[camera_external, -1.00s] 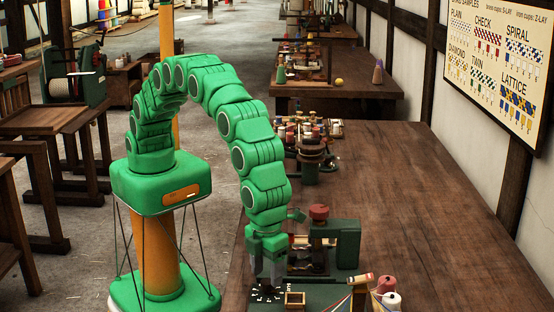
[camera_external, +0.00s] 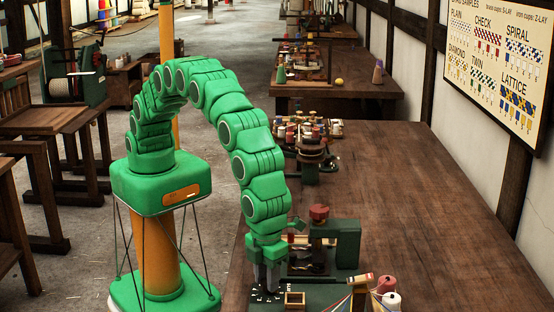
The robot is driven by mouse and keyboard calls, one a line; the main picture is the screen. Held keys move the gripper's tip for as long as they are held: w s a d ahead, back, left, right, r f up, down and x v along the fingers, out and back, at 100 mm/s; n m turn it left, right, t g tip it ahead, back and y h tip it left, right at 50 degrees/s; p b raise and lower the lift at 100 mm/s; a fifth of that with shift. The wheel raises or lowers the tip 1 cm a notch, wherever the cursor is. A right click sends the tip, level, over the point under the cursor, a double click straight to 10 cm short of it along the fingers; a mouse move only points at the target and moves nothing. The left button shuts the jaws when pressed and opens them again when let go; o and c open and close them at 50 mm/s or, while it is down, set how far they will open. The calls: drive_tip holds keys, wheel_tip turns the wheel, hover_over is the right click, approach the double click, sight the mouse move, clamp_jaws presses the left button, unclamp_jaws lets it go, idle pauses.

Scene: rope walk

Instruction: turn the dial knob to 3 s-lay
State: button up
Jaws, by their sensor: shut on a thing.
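My gripper (camera_external: 266,277) points straight down at the left part of a dark green plate (camera_external: 325,291) on the near workbench. Its fingers are shut on the dial knob, which is mostly hidden between and behind them. Small white marks of the dial (camera_external: 257,295) show around the fingertips. They are too small to read, and I cannot tell which mark the knob points to.
A green machine (camera_external: 347,243) with a red knob (camera_external: 319,212) stands just behind the plate. A small wooden frame (camera_external: 295,299) sits right of my gripper. Red (camera_external: 384,284) and white (camera_external: 391,301) spools stand farther right. The bench's right side is clear.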

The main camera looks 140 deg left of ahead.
drive_tip(key=shift+n, duration=0.3)
drive_tip(key=n, duration=1.1)
drive_tip(key=shift+n, duration=0.4)
drive_tip(key=n, duration=1.1)
drive_tip(key=shift+n, duration=0.3)
drive_tip(key=o, duration=1)
drive_tip(key=shift+o, duration=0.2)
